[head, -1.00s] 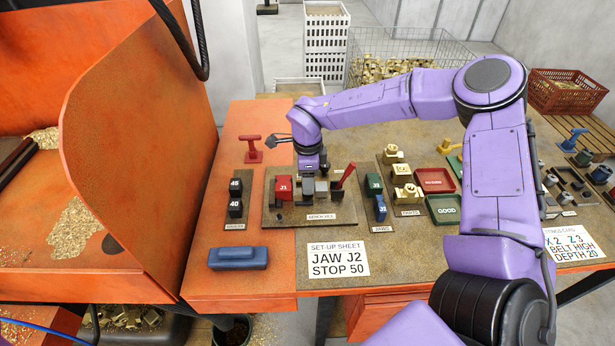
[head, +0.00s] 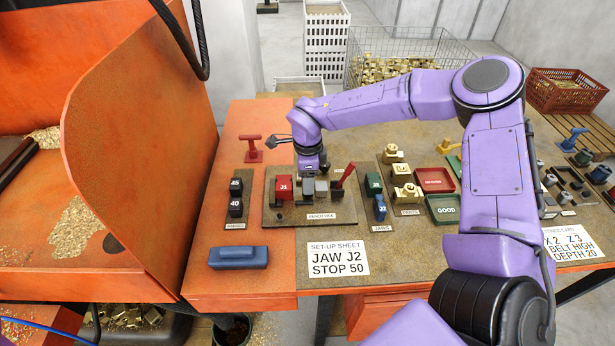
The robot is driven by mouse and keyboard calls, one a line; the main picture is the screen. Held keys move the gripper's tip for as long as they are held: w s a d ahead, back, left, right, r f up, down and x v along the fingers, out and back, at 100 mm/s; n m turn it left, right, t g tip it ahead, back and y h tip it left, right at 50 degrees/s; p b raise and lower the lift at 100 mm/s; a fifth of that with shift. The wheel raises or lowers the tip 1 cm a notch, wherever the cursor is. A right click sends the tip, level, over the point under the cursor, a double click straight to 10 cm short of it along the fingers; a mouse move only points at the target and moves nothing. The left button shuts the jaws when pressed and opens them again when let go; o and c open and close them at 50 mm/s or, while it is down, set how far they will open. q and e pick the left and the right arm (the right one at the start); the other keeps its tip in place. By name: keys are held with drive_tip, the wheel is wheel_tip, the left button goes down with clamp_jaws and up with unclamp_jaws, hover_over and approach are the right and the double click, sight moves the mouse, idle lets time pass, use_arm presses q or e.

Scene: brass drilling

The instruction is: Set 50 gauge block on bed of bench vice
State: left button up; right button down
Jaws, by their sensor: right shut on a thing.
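The bench vice (head: 285,214) is a brown base plate on the table, with a red jaw block (head: 285,187) marked J1, grey metal parts and a red lever (head: 344,176). My right gripper (head: 308,176) reaches down over the middle of the vice, pointing down. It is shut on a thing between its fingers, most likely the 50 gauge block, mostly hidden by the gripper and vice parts. Dark blocks marked 45 (head: 236,186) and 40 (head: 235,207) stand on a small board left of the vice. My left gripper is not in view.
A set-up sheet (head: 338,258) reads JAW J2, STOP 50. Green and blue jaw blocks (head: 374,183) stand right of the vice. A red stand (head: 253,148) is behind left, a blue block (head: 238,257) in front left. Trays (head: 442,208) and brass parts (head: 400,171) lie farther right.

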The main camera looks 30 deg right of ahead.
drive_tip(key=shift+f, duration=0.55)
idle(0.4)
unclamp_jaws()
drive_tip(key=shift+b, duration=0.3)
wheel_tip(320, 180, up, 7)
drive_tip(key=p, duration=0.6)
drive_tip(key=shift+p, duration=0.4)
